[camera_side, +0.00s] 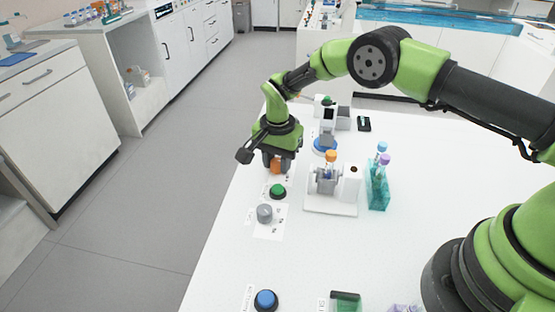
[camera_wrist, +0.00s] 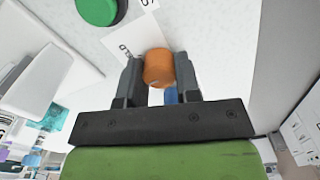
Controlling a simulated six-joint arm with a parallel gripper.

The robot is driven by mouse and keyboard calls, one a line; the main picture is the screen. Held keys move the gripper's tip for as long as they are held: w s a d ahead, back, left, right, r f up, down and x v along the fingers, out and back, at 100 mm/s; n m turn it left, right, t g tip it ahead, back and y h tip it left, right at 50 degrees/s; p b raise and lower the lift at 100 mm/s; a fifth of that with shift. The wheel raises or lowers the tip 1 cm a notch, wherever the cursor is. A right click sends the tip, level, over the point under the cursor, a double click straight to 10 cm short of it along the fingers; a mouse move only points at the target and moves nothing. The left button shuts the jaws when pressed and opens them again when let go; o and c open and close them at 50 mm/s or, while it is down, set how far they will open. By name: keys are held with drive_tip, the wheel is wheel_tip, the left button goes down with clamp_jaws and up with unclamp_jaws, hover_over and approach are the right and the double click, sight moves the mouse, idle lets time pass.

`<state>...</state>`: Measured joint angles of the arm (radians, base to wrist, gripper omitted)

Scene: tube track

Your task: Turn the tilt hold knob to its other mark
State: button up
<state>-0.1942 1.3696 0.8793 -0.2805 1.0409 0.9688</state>
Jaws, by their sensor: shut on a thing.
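My gripper (camera_side: 277,160) points down at the left edge of the white table in the side view. A white label card (camera_wrist: 128,40) with a printed letter lies beside the knob. The knob's pointer and its marks cannot be made out, and the jaws hide part of it. I cannot tell whether this is the tilt hold knob.
A green button (camera_side: 278,191) and a grey knob (camera_side: 265,213) on a white card stand nearer the camera. A grey tube holder (camera_side: 327,182) with an orange-capped tube stands to the right, beside a teal rack (camera_side: 378,190). A blue button (camera_side: 265,300) is at the front.

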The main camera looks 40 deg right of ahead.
sight(277, 160)
drive_tip(key=shift+n, duration=3)
drive_tip(key=o, duration=0.9)
drive_tip(key=shift+r, duration=0.1)
wheel_tip(277, 160, up, 10)
drive_tip(key=shift+f, duration=0.15)
